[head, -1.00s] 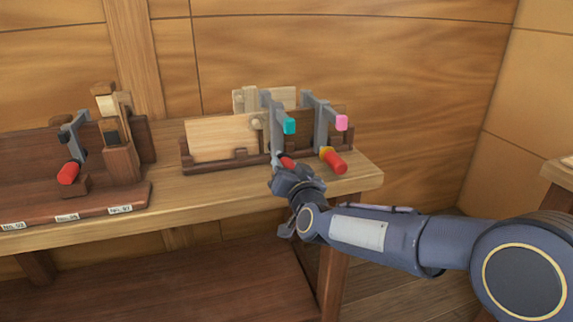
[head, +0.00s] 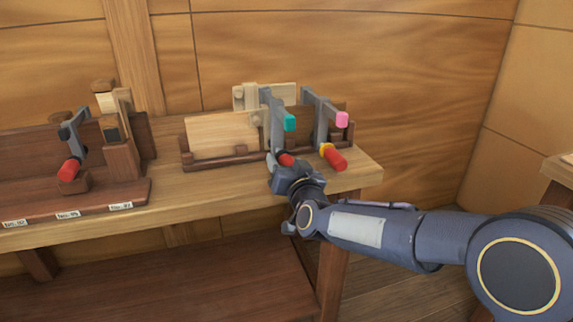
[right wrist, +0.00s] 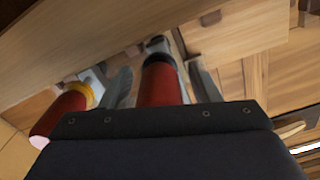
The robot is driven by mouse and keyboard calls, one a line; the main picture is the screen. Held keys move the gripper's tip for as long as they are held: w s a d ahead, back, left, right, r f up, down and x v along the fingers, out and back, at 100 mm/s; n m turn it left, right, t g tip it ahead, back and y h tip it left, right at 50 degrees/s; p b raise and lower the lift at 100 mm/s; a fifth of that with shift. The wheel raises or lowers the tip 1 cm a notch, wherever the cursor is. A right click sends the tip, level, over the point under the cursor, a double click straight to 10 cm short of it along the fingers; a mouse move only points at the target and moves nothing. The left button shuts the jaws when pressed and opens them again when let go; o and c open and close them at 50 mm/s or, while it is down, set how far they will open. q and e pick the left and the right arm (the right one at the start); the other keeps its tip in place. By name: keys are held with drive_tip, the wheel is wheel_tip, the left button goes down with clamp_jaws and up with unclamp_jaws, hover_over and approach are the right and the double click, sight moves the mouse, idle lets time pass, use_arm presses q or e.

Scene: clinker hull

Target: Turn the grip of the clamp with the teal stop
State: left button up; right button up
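The clamp with the teal stop (head: 290,123) is a grey clamp (head: 276,108) standing upright in a wooden rack on the bench. Its red grip (head: 287,160) sticks out low at the front, partly hidden by my right gripper (head: 281,163). In the right wrist view, the red grip (right wrist: 160,84) lies between the two spread fingers of my right gripper (right wrist: 163,85). Gaps show on both sides, so the gripper is open around the grip. My left gripper is not in view.
Close by on the right stands a similar clamp with a pink stop (head: 342,120), a yellow collar and a red grip (head: 334,157). Pale boards (head: 222,136) stand in the rack. A dark wooden holder (head: 100,198) with another red-gripped clamp (head: 70,168) is at left.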

drive_tip(key=v, duration=0.7)
drive_tip(key=shift+s, duration=0.35)
drive_tip(key=shift+d, duration=0.1)
idle(0.4)
